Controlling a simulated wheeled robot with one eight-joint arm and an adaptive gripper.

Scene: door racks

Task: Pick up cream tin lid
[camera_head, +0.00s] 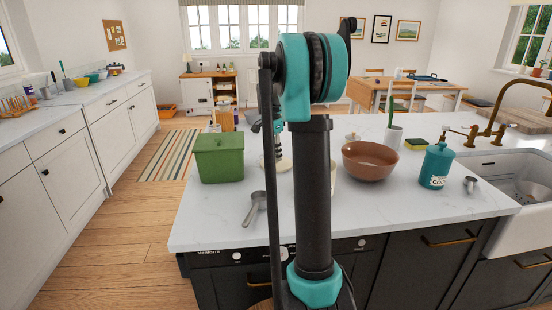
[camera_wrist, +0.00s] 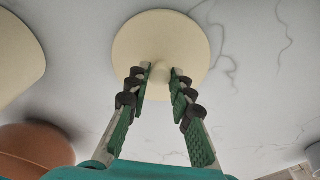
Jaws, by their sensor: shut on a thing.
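The cream tin lid (camera_wrist: 160,35) is a round, flat cream disc with a small knob in its middle. In the wrist view my gripper (camera_wrist: 160,76) has its two green-padded fingers on either side of the knob and is shut on it. In the head view the lid (camera_head: 285,165) shows as a pale edge beside my arm, low over the worktop. My arm hides most of it and the fingers there. I cannot tell whether the lid touches the worktop.
A green lidded box (camera_head: 220,158) and a metal scoop (camera_head: 255,207) lie left of my arm. A brown bowl (camera_head: 370,161), a teal pump bottle (camera_head: 436,166) and the sink (camera_head: 525,190) are to the right. Another cream object (camera_wrist: 15,55) shows in the wrist view.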

